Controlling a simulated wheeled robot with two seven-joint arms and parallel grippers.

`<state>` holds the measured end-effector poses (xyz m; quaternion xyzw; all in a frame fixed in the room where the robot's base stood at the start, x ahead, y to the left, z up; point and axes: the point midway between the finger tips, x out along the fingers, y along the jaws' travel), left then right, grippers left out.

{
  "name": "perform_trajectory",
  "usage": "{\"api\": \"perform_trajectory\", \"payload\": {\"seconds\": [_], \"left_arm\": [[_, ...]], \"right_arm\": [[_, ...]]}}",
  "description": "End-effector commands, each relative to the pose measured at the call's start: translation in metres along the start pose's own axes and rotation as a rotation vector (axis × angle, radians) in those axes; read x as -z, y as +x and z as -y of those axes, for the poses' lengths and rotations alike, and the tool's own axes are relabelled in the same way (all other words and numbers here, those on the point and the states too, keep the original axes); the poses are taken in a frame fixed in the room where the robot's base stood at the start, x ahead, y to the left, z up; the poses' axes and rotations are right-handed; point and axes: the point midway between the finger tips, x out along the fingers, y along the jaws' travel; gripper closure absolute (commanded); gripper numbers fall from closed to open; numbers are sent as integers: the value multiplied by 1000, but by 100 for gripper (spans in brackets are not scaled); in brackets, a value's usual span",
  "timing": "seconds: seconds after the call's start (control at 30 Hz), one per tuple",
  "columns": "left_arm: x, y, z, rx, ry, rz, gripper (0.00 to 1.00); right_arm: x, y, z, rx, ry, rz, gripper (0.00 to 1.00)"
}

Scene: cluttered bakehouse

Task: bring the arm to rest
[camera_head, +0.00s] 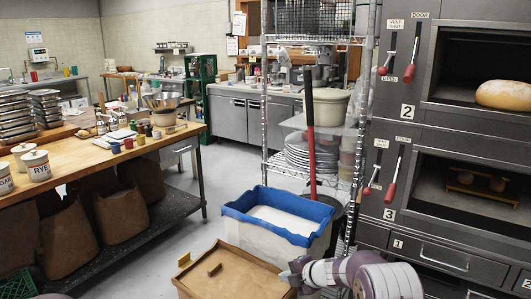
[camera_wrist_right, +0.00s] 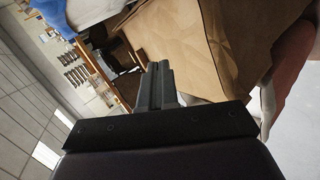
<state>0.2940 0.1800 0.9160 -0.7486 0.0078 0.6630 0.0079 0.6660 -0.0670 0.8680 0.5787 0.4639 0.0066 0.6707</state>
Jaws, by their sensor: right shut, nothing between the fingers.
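My right arm comes into the head view at the bottom right. Its gripper (camera_head: 291,273) is over the right end of a brown lidded box, close to the blue-rimmed bin. In the right wrist view the two dark fingers (camera_wrist_right: 157,85) lie together, shut with nothing between them. I cannot tell from these frames whether the gripper touches the box. My left gripper is not in view.
The brown box (camera_head: 240,268) stands in front of the blue-rimmed bin (camera_head: 240,212). A wire rack (camera_head: 266,120) stands behind the bin. Ovens (camera_head: 400,225) stand on the right. A wooden worktable (camera_head: 95,150) is on the left. Grey floor (camera_head: 225,160) is clear between.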

Motion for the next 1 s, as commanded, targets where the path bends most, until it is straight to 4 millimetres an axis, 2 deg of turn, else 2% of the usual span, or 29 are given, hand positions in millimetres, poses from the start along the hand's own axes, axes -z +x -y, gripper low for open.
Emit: {"api": "perform_trajectory", "payload": {"seconds": [0.13, 0.27, 0.37, 0.47, 0.57, 0.6, 0.67, 0.7, 0.8, 0.9, 1.0], "left_arm": [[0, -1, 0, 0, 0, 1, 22], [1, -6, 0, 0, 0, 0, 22], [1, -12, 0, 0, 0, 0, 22], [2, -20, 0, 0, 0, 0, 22], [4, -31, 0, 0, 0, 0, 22], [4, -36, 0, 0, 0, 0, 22], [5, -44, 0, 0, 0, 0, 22], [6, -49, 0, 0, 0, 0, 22], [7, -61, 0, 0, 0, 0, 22], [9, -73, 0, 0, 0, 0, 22], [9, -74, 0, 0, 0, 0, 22]], "right_arm": [[-16, -8, 20, 20, 234, 128, 100], [-29, -36, 41, 49, 511, 289, 100], [-30, -74, 64, 87, 774, 442, 100], [-18, -122, 92, 136, 1047, 599, 100], [13, -181, 122, 202, 1340, 760, 100], [32, -209, 133, 233, 1466, 824, 100], [66, -250, 149, 282, 1647, 911, 100], [89, -274, 157, 312, 1755, 956, 100], [138, -321, 166, 350, 1952, 1011, 100], [159, -350, 154, 303, 2018, 984, 100], [156, -353, 142, 257, 2012, 956, 100]]}}
